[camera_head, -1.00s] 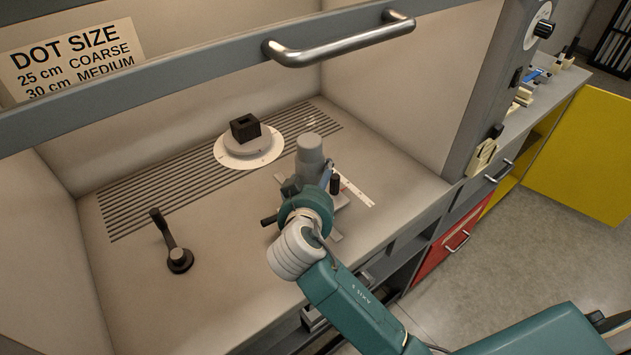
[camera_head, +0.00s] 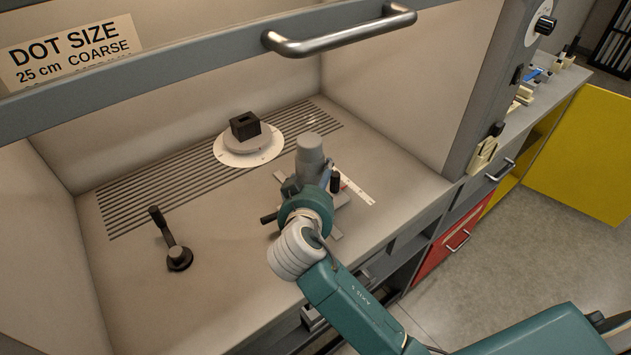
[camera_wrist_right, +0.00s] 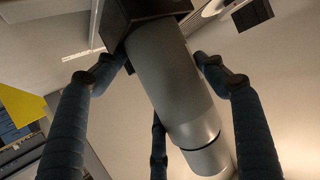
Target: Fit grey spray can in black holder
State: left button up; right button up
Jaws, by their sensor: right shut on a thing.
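The grey spray can (camera_head: 310,150) stands roughly upright in the booth; its tapered top shows in the head view. My right gripper (camera_head: 314,184) is shut on it, with blue fingers around its body in the wrist view (camera_wrist_right: 160,75). The wrist view appears upside down, with the can (camera_wrist_right: 165,58) pointing its top to the lower right. Its other end meets a dark box-like holder (camera_wrist_right: 110,24) at the top of that view. I cannot tell whether that end is inside or against it. My left gripper is out of view.
A black slotted block (camera_head: 244,121) sits on a round white turntable (camera_head: 225,150) behind. A white scale strip (camera_head: 358,190) lies right of the can. The sash bar and its handle (camera_head: 340,38) cross above.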

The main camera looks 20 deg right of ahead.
jog(key=shift+s+f, duration=0.15)
jog(key=shift+f, duration=0.25)
jog(key=o, duration=1.2)
jog(key=shift+f, duration=0.1)
jog(key=shift+c, duration=0.2)
jog(key=shift+o, duration=0.9)
jog(key=shift+r, duration=0.25)
jog(key=shift+s+a+r+p, duration=0.2)
jog(key=shift+s+a+p, duration=0.1)
jog(key=shift+s, duration=0.1)
jog(key=p+v, duration=0.1)
jog(key=v, duration=0.3)
jog(key=shift+d, duration=0.1)
jog(key=shift+w, duration=0.1)
